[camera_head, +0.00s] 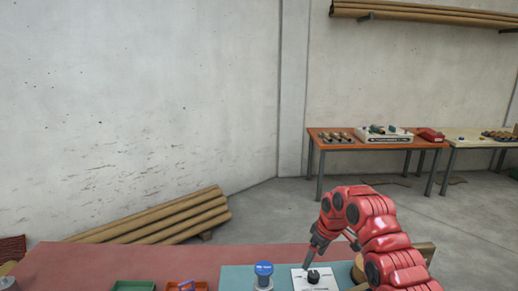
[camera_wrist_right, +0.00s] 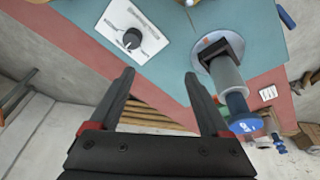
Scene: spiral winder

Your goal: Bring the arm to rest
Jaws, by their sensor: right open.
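My right arm is red and reaches in from the lower right in the head view. Its right gripper (camera_head: 318,247) is above the table near a white plate (camera_head: 299,279) with a black knob (camera_head: 313,276). In the right wrist view the two dark fingers of the right gripper (camera_wrist_right: 160,85) stand wide apart with nothing between them. The knob (camera_wrist_right: 132,38) on its white plate shows beyond the left finger. A grey post with a blue cap (camera_wrist_right: 243,122) shows beyond the right finger. My left gripper is not in view.
The red table (camera_head: 110,262) carries a teal mat (camera_head: 236,273), the blue-capped post (camera_head: 264,270), a green tray (camera_head: 134,286) and an orange tray (camera_head: 186,285). Brown tubes (camera_head: 165,217) lie by the wall. An orange bench (camera_head: 345,146) stands at the back right.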

